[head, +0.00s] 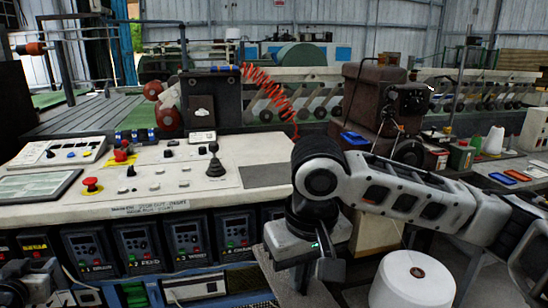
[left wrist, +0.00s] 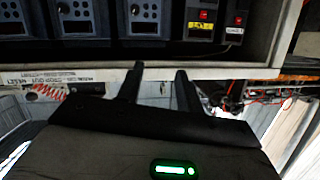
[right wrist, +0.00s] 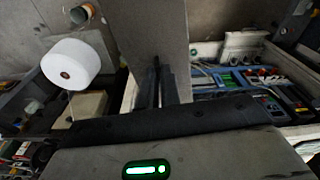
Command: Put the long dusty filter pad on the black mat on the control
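The black mat (head: 265,175) lies flat and bare on the right part of the pale control desk (head: 150,200). I cannot pick out the long dusty filter pad with certainty in any view. My right gripper (head: 328,268) is low, in front of the desk's right end, pointing down. In the right wrist view its fingers (right wrist: 156,85) are close together in front of a grey slab (right wrist: 150,35); I see nothing clearly between them. My left gripper (left wrist: 160,80) is open and empty, below the desk's front edge. Only part of the left arm shows in the head view, at bottom left.
A joystick (head: 215,163) and red button (head: 91,185) stand up from the desk. Drive units (head: 188,238) line its front below. A white spool (head: 412,280) stands right of my right gripper. A brown machine (head: 372,95) and coiled red hose (head: 270,88) are behind.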

